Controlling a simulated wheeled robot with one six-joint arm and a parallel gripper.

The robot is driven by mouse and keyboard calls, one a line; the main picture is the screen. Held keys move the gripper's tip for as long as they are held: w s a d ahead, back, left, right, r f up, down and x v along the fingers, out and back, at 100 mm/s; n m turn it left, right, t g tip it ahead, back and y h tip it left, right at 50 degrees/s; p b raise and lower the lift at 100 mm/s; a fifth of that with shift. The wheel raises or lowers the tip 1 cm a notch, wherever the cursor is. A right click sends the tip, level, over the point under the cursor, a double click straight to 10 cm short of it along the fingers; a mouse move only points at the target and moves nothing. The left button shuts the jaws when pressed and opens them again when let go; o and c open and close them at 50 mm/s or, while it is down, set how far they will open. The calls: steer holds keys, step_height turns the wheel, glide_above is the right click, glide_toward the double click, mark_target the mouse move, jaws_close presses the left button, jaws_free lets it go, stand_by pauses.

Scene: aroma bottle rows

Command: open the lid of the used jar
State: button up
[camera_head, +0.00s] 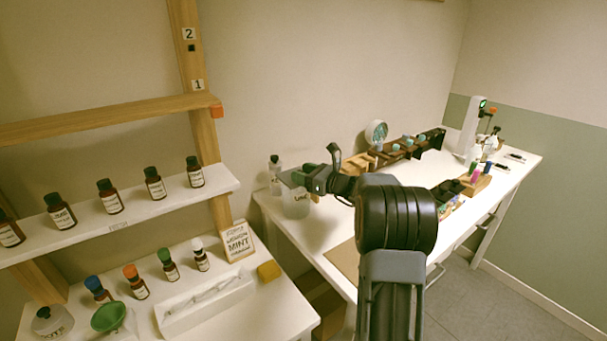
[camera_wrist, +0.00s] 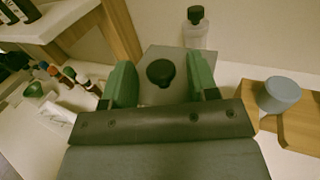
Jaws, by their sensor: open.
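The used jar (camera_head: 296,207) is a pale, translucent container with a dark label, standing at the left end of the white worktable. In the wrist view its squarish grey lid (camera_wrist: 152,94) is seen from above, with a round black knob (camera_wrist: 160,72) on it. The lid looks to be on the jar. My gripper (camera_head: 318,178) is at the top of the jar in the head view and hides part of it. In the wrist view my gripper (camera_wrist: 162,78) is open, with its green fingers on either side of the knob and apart from it.
A clear bottle with a dark cap (camera_wrist: 195,32) stands just behind the jar. A wooden board (camera_wrist: 298,128) with a blue-grey round piece (camera_wrist: 280,94) lies to the right. The shelf (camera_head: 140,212) with brown bottles and its wooden post (camera_head: 205,135) stand to the left.

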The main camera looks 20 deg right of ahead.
steer(key=shift+c, duration=0.4)
jaws_close()
